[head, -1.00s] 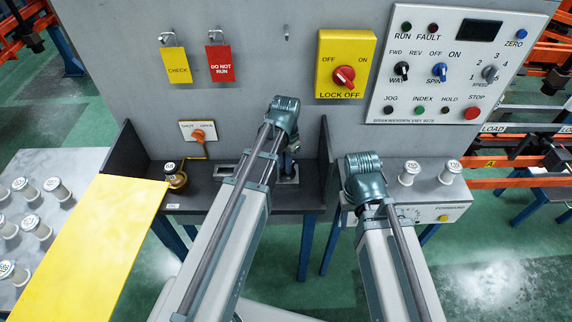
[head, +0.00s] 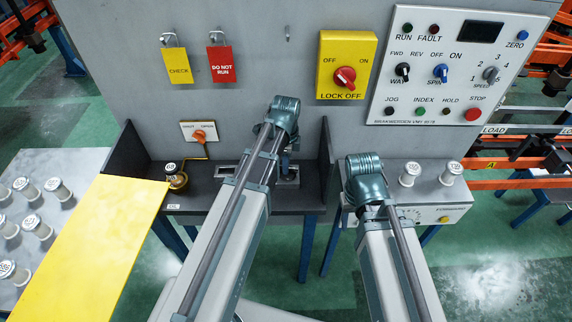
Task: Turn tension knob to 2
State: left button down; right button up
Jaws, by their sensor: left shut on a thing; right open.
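My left gripper (head: 285,160) points down over a metal fixture (head: 288,180) in the dark bay of the machine. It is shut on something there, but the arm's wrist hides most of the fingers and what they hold. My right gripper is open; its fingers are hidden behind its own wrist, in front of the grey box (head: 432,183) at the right. No knob marked as tension can be read. Part of a dial face (head: 412,214) shows on the box front beside the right wrist.
Two white spools (head: 410,175) stand on the box. A brass fitting (head: 175,178) stands in the bay's left side. Above are a yellow lock-off switch (head: 345,77) and a control panel (head: 448,65). A yellow board (head: 90,245) and several spools lie left.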

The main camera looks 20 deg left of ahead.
pick_arm(q)
jog(key=shift+m, duration=1.6)
jog(key=c, duration=0.9)
grip_release()
jog(key=shift+r, duration=0.15)
notch_tip(320, 180, up, 14)
jog(key=p, duration=1.4)
jog(key=shift+f, duration=0.2)
jog(key=shift+f, duration=0.1)
